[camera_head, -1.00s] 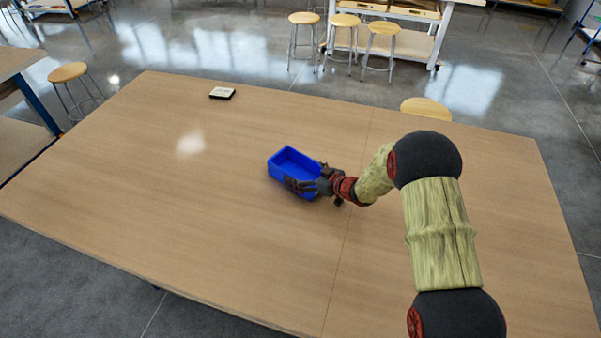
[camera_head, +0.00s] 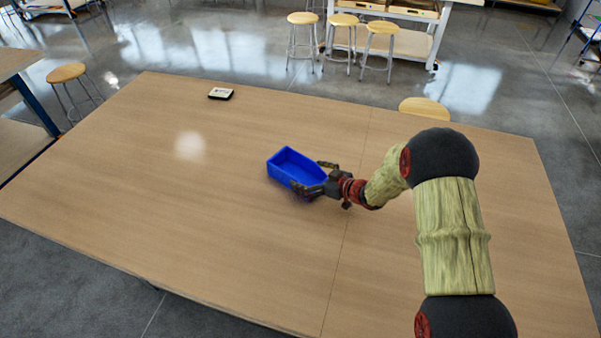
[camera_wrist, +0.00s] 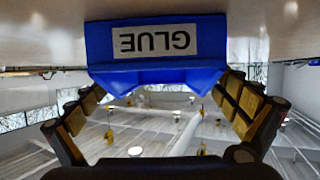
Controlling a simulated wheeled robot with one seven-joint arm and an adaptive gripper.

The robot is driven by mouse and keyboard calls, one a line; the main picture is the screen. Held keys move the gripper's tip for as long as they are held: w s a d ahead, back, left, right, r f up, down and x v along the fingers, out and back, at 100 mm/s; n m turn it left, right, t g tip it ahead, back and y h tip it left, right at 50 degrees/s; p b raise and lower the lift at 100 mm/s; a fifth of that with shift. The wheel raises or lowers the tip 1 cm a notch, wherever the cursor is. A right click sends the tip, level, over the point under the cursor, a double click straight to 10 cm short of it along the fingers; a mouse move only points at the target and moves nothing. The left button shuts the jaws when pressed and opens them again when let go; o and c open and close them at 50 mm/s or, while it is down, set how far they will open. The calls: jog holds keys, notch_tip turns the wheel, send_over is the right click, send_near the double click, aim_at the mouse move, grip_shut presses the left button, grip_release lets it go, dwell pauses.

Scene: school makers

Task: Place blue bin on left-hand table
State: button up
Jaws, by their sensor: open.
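The blue bin (camera_head: 292,166) sits on the wooden table (camera_head: 220,240), near its middle. In the wrist view the bin (camera_wrist: 155,75) shows upside down, with a white label reading GLUE. My gripper (camera_head: 314,177) is at the bin's right end, its fingers spread wide. In the wrist view the two fingers of my gripper (camera_wrist: 166,108) stand one on each side of the bin, apart from its front. Whether a fingertip touches the bin is hard to tell.
A small dark-edged box (camera_head: 221,93) lies at the table's far left. A stool (camera_head: 425,108) stands at the far edge, and another stool (camera_head: 67,74) stands at the left beside a second table (camera_head: 18,60). Most of this tabletop is clear.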

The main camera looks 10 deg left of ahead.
aim_at(325, 180)
jog(key=v, duration=0.8)
jog(key=shift+s+d, duration=0.1)
jog(key=shift+d, duration=0.05)
jog(key=shift+r, duration=0.1)
jog(key=s+d+r+m+t+h, duration=0.2)
jog(key=d+r+m+t+h, duration=0.55)
jog(key=d+r, duration=1.25)
jog(key=s+d+r+m+g+h, duration=0.1)
jog(key=s+d+r+g+h, duration=0.15)
jog(key=s, duration=0.45)
jog(key=s+d+r+m+g+h, duration=0.1)
jog(key=s+d+r+g+h, duration=0.1)
jog(key=s+r+g+h, duration=0.3)
jog(key=s+a+f+m+g+y, duration=0.1)
jog(key=s, duration=1)
jog(key=s+a+f+m+y, duration=0.1)
jog(key=s+a+y, duration=0.1)
jog(key=s, duration=1)
jog(key=shift+g, duration=0.4)
jog(key=shift+s, duration=0.1)
